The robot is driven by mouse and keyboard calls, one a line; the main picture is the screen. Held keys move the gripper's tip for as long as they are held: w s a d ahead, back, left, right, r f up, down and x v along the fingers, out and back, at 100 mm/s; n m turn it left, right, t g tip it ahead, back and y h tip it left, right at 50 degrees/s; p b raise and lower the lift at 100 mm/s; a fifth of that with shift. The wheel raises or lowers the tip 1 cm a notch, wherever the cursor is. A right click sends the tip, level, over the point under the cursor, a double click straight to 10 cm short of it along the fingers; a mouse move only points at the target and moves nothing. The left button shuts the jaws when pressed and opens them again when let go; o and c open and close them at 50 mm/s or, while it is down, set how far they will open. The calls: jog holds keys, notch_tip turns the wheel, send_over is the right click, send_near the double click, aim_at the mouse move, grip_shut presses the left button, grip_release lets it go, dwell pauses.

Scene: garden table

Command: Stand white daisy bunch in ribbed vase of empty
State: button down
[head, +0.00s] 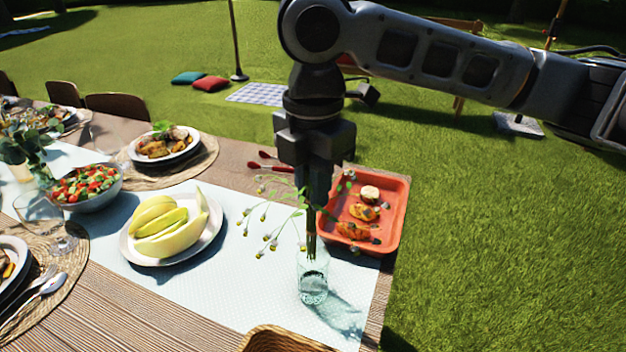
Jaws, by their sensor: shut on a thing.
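A clear, ribbed-looking glass vase (313,288) stands upright on the pale table runner near the table's right end. My gripper (313,205) points straight down above the vase and is shut on the daisy bunch (268,240). The bunch's thin green stems (311,243) hang below the fingers, and their lower ends overlap the vase's mouth in the head view. I cannot tell how deep they reach inside. My fingers hide part of the stems.
An orange tray (396,215) with food lies just behind and right of the vase. A white plate (128,250) of melon slices is to the left. A wicker basket (280,340) is at the front edge. A salad bowl (90,202) and a wine glass (45,222) stand further left.

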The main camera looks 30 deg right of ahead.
aim_at(313, 216)
jog(key=shift+f+b, duration=1.4)
jog(key=shift+f, duration=1.4)
jog(key=c, duration=1)
grip_release()
jog(key=shift+c, duration=0.2)
jog(key=shift+r+p, duration=0.3)
jog(key=shift+r, duration=3.65)
